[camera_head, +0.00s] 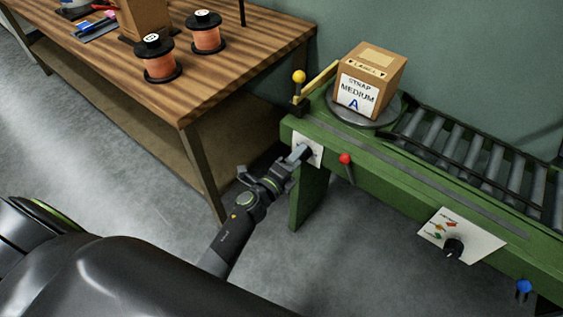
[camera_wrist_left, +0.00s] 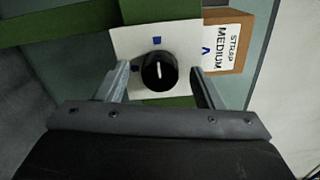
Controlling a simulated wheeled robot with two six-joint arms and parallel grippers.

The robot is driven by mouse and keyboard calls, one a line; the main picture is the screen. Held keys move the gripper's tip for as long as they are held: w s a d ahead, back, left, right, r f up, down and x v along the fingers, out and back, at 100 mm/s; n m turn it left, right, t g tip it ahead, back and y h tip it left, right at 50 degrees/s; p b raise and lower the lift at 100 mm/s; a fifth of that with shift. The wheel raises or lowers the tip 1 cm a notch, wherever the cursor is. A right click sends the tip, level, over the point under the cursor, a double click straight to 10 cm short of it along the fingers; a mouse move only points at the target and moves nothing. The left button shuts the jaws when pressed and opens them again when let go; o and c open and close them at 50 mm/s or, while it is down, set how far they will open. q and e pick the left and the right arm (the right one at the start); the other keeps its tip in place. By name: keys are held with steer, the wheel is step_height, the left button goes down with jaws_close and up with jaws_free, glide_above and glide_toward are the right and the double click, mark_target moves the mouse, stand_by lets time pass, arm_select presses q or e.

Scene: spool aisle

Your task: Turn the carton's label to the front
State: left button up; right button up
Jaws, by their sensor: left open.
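The carton (camera_head: 370,80) is a brown box on a round grey turntable (camera_head: 347,118) at the left end of the green conveyor. Its white label (camera_head: 357,95) reads "STRAP MEDIUM A" and faces toward me. The carton also shows in the left wrist view (camera_wrist_left: 237,62), at the upper right. My left gripper (camera_head: 300,155) is open in front of a white plate (camera_head: 317,147) on the conveyor's end. In the left wrist view, a black knob (camera_wrist_left: 158,71) with a white pointer line lies between the open fingers (camera_wrist_left: 157,88). My right gripper is not in view.
A lever with a yellow ball (camera_head: 299,77) stands beside the turntable. A red knob (camera_head: 345,159), a black dial (camera_head: 453,248) and a blue knob (camera_head: 523,286) are on the conveyor's front. A wooden table (camera_head: 230,70) with copper spools (camera_head: 160,64) stands at left.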

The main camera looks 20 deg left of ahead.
arm_select(q)
steer(key=v, duration=1.7)
steer(key=shift+b, duration=0.45)
steer(key=s+a+f+n+g+y+p, duration=0.1)
steer(key=s+a+f+n+g+y, duration=0.25)
steer(key=f+n, duration=0.55)
steer(key=s+a+f+n+g+y+p, duration=0.2)
steer(key=s+a+f+n+g, duration=0.15)
steer(key=f, duration=0.95)
steer(key=s+a+f+n+g+p, duration=0.1)
steer(key=s+f+n+g, duration=0.3)
steer(key=s+f, duration=0.3)
steer(key=s+a+f+n+g+p, duration=0.1)
steer(key=s+f+n+g, duration=0.4)
steer(key=s, duration=1.3)
step_height(320, 180, down, 2)
steer(key=shift+f+n, duration=0.1)
steer(key=shift+n, duration=1.05)
steer(key=shift+w, duration=0.1)
